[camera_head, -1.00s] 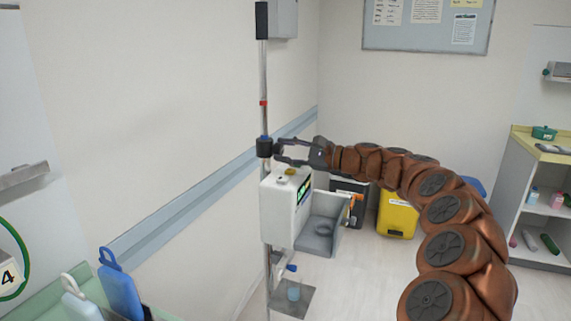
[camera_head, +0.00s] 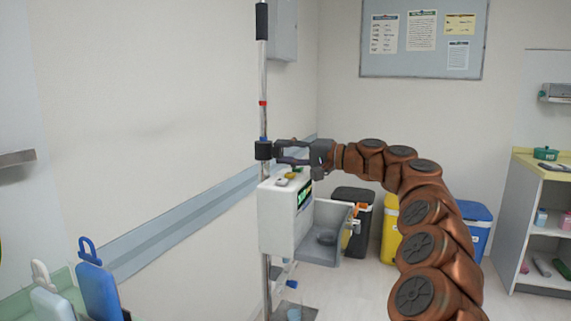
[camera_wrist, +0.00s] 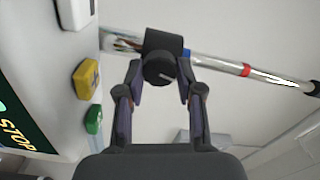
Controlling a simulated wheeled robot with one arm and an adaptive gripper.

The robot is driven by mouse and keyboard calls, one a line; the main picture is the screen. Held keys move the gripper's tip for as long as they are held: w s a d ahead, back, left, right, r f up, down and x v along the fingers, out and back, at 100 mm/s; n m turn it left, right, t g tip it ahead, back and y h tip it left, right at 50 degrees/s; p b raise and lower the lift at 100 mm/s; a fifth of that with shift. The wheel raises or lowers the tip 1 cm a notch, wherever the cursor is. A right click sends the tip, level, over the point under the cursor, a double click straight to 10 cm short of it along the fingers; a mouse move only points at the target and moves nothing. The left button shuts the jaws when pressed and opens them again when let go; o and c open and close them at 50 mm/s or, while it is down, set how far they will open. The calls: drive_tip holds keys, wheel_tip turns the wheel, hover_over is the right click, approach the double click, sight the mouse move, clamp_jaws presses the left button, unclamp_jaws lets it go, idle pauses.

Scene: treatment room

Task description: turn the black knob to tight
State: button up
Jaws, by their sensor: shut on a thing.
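The black knob (camera_wrist: 159,70) sits on a black clamp block (camera_wrist: 164,42) on a metal pole. In the wrist view the knob is round with a pale mark on its face, and it lies between the fingertips of my gripper (camera_wrist: 160,82). The fingers are shut on it from both sides. In the head view the clamp (camera_head: 263,150) is on the upright pole (camera_head: 263,95), with my gripper (camera_head: 279,151) reaching it from the right. The knob itself is hidden there by the fingers.
A grey tray (camera_head: 337,225) juts out right. Bins stand behind.

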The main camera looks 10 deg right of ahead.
drive_tip(key=shift+a+f+n+b, duration=0.15)
drive_tip(key=shift+n+b, duration=0.55)
drive_tip(key=shift+n, duration=0.5)
drive_tip(key=shift+r+n, duration=0.2)
drive_tip(key=shift+n, duration=0.2)
drive_tip(key=o, duration=1.2)
drive_tip(key=v, duration=1.2)
